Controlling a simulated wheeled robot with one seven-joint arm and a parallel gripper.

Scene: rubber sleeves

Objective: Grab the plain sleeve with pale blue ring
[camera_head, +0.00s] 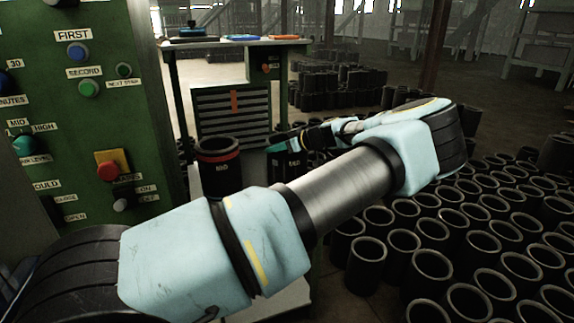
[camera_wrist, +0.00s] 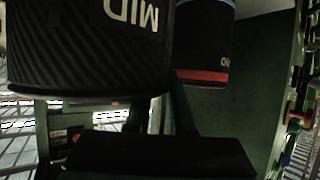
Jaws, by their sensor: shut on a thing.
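In the head view a black sleeve with a red ring (camera_head: 219,168) stands upright on the bench, with a pale label. Right of it are dark sleeve surfaces with pale lettering (camera_head: 290,165), partly behind my arm, with a teal patch near the top. My gripper (camera_head: 290,138) is beside that patch. In the wrist view a ridged black sleeve marked MID (camera_wrist: 85,50), upside down, fills the upper left. A smoother dark sleeve (camera_wrist: 203,40) has a red band low and a thin pale blue edge above. My gripper (camera_wrist: 157,115) is shut on a sleeve; its grip is mostly hidden.
A green control panel (camera_head: 100,200) with buttons stands at the left. Many black sleeves (camera_head: 435,230) cover the floor at the right.

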